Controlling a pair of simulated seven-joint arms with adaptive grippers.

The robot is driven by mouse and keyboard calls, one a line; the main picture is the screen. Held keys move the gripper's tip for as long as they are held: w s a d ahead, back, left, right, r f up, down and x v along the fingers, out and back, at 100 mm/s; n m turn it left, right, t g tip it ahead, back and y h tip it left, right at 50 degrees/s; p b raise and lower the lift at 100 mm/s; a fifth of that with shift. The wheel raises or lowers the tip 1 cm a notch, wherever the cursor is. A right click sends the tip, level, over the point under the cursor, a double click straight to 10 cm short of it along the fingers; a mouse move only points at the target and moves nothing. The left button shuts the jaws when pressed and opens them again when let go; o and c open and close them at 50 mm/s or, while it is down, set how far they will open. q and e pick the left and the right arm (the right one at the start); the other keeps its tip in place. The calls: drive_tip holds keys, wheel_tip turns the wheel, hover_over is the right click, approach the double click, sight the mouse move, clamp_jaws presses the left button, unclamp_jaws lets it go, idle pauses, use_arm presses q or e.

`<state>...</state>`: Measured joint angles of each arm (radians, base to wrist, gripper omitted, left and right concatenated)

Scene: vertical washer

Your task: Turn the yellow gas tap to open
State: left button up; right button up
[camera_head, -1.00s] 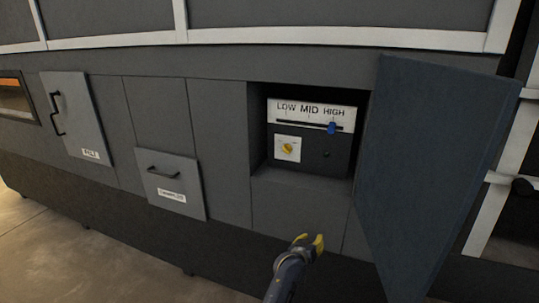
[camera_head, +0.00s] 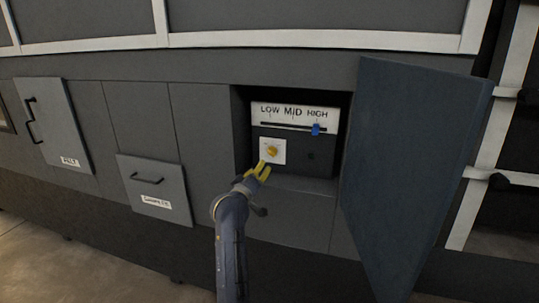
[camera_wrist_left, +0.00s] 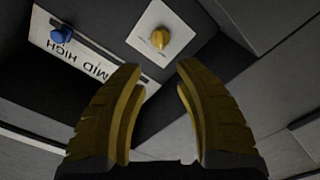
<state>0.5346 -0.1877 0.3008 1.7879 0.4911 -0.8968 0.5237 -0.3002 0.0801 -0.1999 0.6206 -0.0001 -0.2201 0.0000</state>
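The yellow gas tap (camera_head: 271,151) is a small knob on a white square plate, on the dark control panel in the open recess. The wrist view shows the tap (camera_wrist_left: 160,38) beyond my fingertips, roughly centred between them. My left gripper (camera_head: 261,167) has yellow fingers and sits just in front of and below the tap's plate. In the wrist view the left gripper (camera_wrist_left: 160,68) is open, with nothing between its fingers and a gap to the tap. My right gripper is not in view.
A LOW MID HIGH scale (camera_head: 294,113) with a blue slider (camera_head: 316,129) is above the tap, the slider under HIGH. The open blue-grey door (camera_head: 410,150) stands to the right of the recess. Two handled panels (camera_head: 154,190) are to the left.

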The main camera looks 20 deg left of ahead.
sight(271, 154)
use_arm(q)
drive_tip(key=w, duration=1.5)
drive_tip(key=shift+w+d, duration=0.1)
drive_tip(key=shift+o, duration=0.2)
clamp_jaws()
